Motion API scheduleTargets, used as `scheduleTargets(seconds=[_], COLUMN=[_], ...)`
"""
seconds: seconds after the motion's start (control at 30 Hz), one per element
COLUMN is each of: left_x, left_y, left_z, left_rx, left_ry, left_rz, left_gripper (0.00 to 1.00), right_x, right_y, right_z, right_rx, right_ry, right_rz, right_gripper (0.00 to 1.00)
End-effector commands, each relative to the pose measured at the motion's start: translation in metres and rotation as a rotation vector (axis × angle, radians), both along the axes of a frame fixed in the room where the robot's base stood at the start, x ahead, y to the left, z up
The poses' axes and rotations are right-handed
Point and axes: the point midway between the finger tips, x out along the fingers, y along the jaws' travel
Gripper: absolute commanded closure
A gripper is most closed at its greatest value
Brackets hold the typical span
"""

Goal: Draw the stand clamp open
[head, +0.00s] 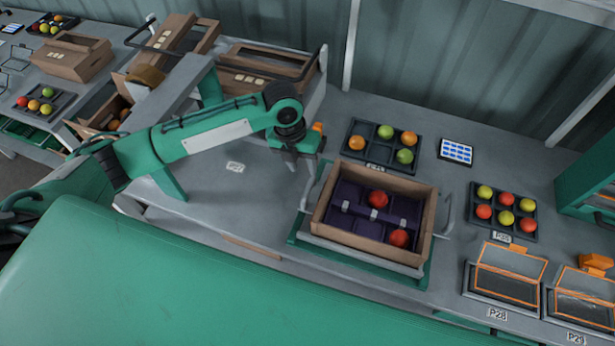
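A wooden crate (322,217) with a dark divided insert and two red tomatoes sits in a green stand (298,240). A grey bar-shaped clamp handle (305,196) stands at the stand's left side; a similar grey handle (449,214) stands at its right. My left gripper (301,166) points down just above the left handle, at the crate's back left corner. Its fingers are small and partly overlap the handle, so I cannot tell whether they touch it or how far apart they are. My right gripper is out of view.
A black tray (381,133) of tomatoes lies behind the crate, with a blue-screened tablet (456,152) beside it. Another tomato tray (503,231) and orange-framed boxes (509,263) stand right. Wooden crates (265,62) stand back left.

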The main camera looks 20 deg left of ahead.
Motion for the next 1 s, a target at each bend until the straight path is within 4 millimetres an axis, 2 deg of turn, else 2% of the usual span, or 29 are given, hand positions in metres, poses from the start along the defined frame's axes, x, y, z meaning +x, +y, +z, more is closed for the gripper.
scheduleTargets(seconds=[0.03, 0.2, 0.33, 0.5, 0.77, 0.97, 1.0], left_x=[-0.002, -0.001, -0.001, -0.001, -0.001, -0.001, -0.001], left_y=[-0.003, -0.009, -0.012, -0.014, -0.014, -0.014, -0.014], left_z=[-0.009, -0.041, -0.058, -0.069, -0.071, -0.071, -0.071], left_rx=[0.000, 0.000, 0.000, 0.000, 0.001, 0.001, 0.000], left_ry=[0.005, 0.003, 0.002, -0.001, -0.001, -0.001, -0.001], left_rz=[0.001, 0.001, 0.001, 0.001, 0.000, 0.000, 0.000], left_gripper=[0.62, 0.62, 0.62, 0.62, 0.62, 0.98, 1.00], right_x=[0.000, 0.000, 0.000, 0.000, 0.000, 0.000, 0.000], right_y=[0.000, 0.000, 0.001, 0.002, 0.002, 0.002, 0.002], right_z=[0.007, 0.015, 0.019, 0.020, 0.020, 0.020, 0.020], right_rx=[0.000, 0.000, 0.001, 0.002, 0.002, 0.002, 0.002], right_ry=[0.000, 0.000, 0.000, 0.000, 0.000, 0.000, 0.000], right_rz=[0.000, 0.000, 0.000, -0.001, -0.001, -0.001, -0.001], right_gripper=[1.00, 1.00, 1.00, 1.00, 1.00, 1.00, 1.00])
